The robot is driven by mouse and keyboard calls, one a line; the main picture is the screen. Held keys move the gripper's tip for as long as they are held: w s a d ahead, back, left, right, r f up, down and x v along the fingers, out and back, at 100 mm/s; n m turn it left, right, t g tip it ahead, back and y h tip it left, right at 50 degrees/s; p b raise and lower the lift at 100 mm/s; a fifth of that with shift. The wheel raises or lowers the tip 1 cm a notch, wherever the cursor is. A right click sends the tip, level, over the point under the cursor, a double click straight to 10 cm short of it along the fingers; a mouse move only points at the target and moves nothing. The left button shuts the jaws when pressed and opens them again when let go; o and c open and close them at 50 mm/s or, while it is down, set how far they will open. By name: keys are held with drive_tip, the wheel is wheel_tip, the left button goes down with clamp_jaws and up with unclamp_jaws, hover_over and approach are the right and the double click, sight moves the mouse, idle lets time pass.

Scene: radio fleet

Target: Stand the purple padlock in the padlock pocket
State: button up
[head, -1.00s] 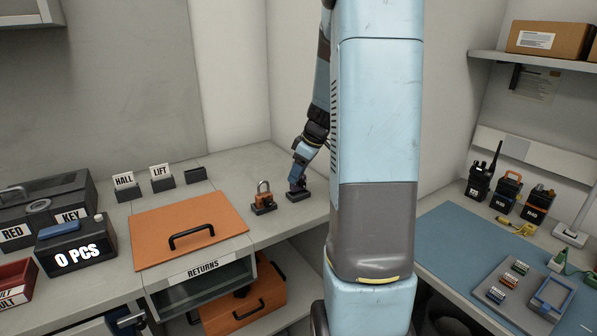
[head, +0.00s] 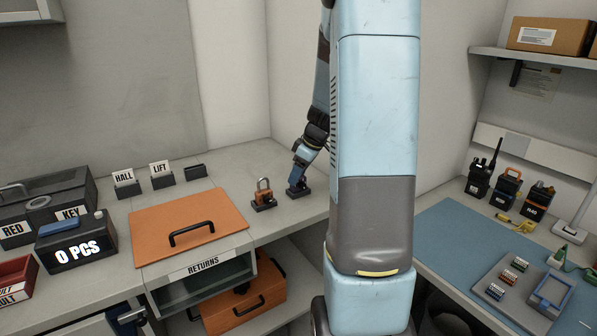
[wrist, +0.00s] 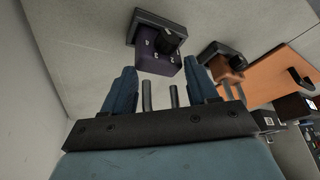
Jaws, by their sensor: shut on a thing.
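The purple padlock (wrist: 158,57), with white digits on its body, shows in the wrist view with its far end at the dark padlock pocket (wrist: 137,24). It appears to stand in the pocket; the exact seating is hidden. Two grey shackle bars point back toward my gripper (wrist: 160,82), between its blue fingers. My gripper is shut on the padlock. In the head view my gripper (head: 296,186) is low over the grey counter at the dark pocket (head: 305,193), and the padlock is mostly hidden there.
An orange padlock (head: 264,190) stands in its own dark holder just left of my gripper. An orange panel (head: 188,224) with a black handle lies further left. HALL (head: 123,178) and LIFT (head: 160,169) tags stand behind it. A wall is close behind.

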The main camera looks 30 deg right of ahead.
drive_tip(key=shift+f, duration=0.3)
drive_tip(key=o, duration=1.4)
drive_tip(key=v, duration=1.3)
drive_tip(key=shift+r, duration=0.3)
drive_tip(key=shift+s, duration=0.1)
drive_tip(key=s+a+r+m+h, duration=0.1)
drive_tip(key=s+a+r+m, duration=0.15)
drive_tip(key=s+a, duration=0.35)
drive_tip(key=s+a+r+m+h, duration=0.1)
drive_tip(key=s+a+r, duration=0.2)
drive_tip(key=a, duration=0.6)
drive_tip(key=s+a+m+t, duration=0.1)
drive_tip(key=s+a+m, duration=0.1)
drive_tip(key=s, duration=0.4)
drive_tip(key=s+a+m+t, duration=0.1)
drive_tip(key=s+a+m, duration=0.1)
drive_tip(key=s+a, duration=0.3)
drive_tip(key=shift+s+h, duration=0.4)
drive_tip(key=shift+s, duration=0.15)
